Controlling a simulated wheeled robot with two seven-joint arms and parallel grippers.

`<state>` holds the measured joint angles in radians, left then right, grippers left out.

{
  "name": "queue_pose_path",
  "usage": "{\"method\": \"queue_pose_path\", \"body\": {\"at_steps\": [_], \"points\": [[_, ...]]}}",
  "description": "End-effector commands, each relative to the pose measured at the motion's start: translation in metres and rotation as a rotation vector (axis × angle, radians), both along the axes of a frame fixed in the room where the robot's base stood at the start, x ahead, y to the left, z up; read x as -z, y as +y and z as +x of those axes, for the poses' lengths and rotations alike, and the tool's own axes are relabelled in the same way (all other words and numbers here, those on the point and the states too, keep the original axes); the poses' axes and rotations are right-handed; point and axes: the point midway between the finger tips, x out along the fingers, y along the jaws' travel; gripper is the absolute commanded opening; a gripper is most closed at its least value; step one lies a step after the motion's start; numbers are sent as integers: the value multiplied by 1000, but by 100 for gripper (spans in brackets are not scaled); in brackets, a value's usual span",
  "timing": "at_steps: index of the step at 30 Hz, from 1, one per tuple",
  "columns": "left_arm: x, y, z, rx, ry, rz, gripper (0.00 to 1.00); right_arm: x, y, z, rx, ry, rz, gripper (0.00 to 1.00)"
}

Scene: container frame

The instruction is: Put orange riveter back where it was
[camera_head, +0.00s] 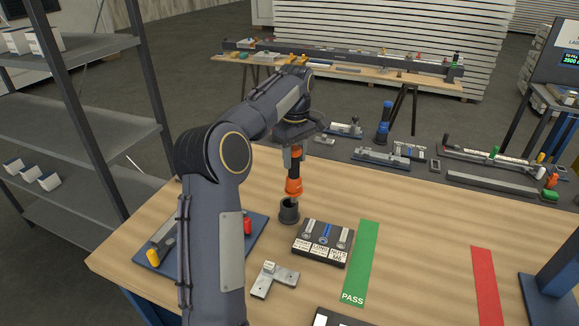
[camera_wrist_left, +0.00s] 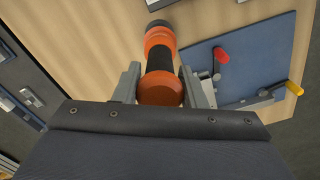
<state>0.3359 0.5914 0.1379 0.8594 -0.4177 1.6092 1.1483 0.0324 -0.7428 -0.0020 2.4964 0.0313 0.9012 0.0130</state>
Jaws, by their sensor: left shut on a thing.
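The orange riveter (camera_head: 294,186) hangs roughly upright in my left gripper (camera_head: 292,156), which is shut on its upper part. A dark round holder (camera_head: 289,212) stands on the wooden table just below the riveter. The riveter's lower tip is at or just over the holder's opening; I cannot tell whether it is inside. In the left wrist view the riveter (camera_wrist_left: 164,88) sits between the two fingers, with a dark ring at its far end. My right gripper is not in view.
A black labelled tray (camera_head: 322,259) stands right of the holder. A blue board (camera_head: 228,262) with red and yellow handles lies left, partly behind my arm. A metal bracket (camera_head: 262,290) lies in front. Green (camera_head: 360,262) and red (camera_head: 486,285) strips mark the right, with bare tabletop between.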

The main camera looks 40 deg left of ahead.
Motion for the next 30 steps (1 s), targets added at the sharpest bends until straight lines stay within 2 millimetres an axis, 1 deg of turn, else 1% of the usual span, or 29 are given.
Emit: {"method": "queue_pose_path", "body": {"at_steps": [1,3,10,12,15,18,30], "points": [[5,5,1,-2,-1,-1,14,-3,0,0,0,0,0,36],[10,9,2,-1,-1,-1,14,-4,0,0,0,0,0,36],[19,16,3,0,-1,0,14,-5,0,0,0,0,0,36],[27,23,3,-1,1,-1,14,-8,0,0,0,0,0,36],[42,20,3,1,1,-3,14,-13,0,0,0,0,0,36],[51,21,3,0,0,-1,14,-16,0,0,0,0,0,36],[58,20,3,0,-2,1,14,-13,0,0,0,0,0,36]]}}
